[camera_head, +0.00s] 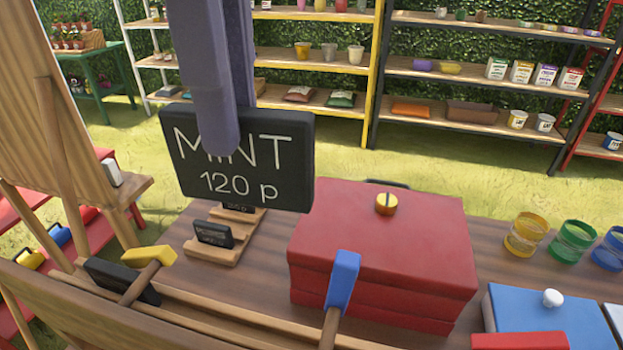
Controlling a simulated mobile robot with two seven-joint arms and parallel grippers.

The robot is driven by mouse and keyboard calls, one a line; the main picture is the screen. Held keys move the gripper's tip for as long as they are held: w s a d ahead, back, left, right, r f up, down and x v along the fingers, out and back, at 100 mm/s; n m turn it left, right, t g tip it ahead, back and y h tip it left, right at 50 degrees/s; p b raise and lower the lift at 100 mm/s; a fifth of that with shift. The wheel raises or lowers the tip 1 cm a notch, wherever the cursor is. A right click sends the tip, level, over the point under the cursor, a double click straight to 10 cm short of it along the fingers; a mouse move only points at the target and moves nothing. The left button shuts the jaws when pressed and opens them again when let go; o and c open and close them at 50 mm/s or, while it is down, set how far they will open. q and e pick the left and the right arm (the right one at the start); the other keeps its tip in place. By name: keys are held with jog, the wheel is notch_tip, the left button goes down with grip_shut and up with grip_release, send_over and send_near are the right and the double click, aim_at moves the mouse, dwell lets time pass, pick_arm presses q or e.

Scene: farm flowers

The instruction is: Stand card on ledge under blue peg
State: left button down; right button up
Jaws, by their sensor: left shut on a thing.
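The black card (285,150) reads "MINT 120 p" and hangs upright, slightly tilted, at the upper left. My left gripper (222,125) comes down from the top and is shut on it, one finger across its front. The blue peg (343,281), a blue block on a wooden stem, stands at the front centre, against the red box in the picture. The wooden ledge (235,331) runs along the lower front, below the blue peg; the card is above and apart from it. My right gripper is not in view.
A yellow peg (150,257) stands left on the ledge, with a dark card (112,279) by it. A red box (385,235) fills the table behind the blue peg. A small wooden stand (205,252) holds small cards. Colored jars (526,236) stand right.

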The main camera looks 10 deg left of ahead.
aim_at(248, 201)
pick_arm(q)
jog(key=shift+d+f+m, duration=0.1)
jog(key=shift+f+m, duration=0.2)
jog(key=shift+f, duration=0.15)
notch_tip(248, 201, down, 19)
jog(key=shift+f+b, duration=0.2)
jog(key=shift+b, duration=0.9)
jog(key=shift+f, duration=0.2)
jog(key=c, duration=0.8)
grip_release()
jog(key=shift+r, duration=0.1)
notch_tip(248, 201, up, 12)
jog(key=shift+r, duration=0.15)
